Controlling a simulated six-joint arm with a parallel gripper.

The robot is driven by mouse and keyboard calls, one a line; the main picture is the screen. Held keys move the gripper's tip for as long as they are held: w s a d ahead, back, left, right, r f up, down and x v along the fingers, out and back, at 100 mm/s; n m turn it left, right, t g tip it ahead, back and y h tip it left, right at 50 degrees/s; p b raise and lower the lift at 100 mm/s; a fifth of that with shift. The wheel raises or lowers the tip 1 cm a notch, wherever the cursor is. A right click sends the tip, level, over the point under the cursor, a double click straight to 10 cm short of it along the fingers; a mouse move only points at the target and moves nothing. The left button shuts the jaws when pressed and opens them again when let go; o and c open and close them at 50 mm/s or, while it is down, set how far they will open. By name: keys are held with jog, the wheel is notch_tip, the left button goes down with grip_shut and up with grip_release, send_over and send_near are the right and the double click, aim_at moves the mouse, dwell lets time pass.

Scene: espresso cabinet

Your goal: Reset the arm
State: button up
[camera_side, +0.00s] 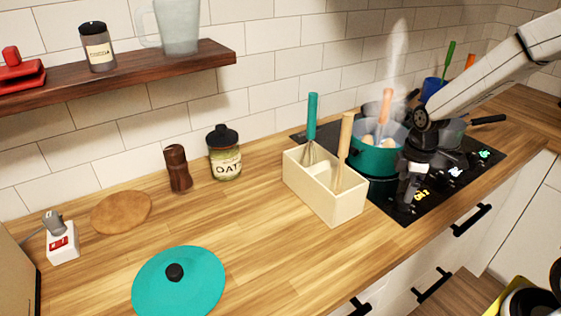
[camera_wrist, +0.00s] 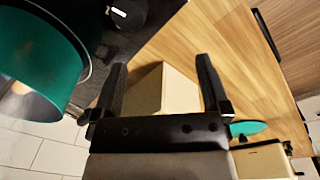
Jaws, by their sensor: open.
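My gripper (camera_side: 405,200) hangs over the front part of the black stove, just right of the cream utensil box and in front of the teal pot (camera_side: 372,162). In the wrist view its two dark fingers (camera_wrist: 161,68) are spread wide with nothing held between them. Behind that gap shows the cream box (camera_wrist: 165,92), apart from the fingers as far as I can tell. The teal pot also fills the left of the wrist view (camera_wrist: 55,70). My arm reaches in from the upper right, partly hiding the stove and the pots behind it.
The cream box (camera_side: 335,208) holds a teal-handled whisk (camera_side: 312,115) and a wooden-handled tool (camera_side: 345,135). The pot steams and holds an orange-handled utensil (camera_side: 384,103). A teal lid (camera_side: 195,285), oat jar (camera_side: 226,160) and brown mill (camera_side: 177,167) stand left. The counter's middle is clear.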

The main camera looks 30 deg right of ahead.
jog(key=s+a+m+t, duration=0.1)
jog(key=s+a+m, duration=0.6)
jog(key=a+m, duration=0.2)
jog(key=shift+s+a+r+m+t, duration=0.2)
jog(key=shift+s+m+t, duration=0.15)
jog(key=shift+m+t, duration=0.05)
dwell(0.8)
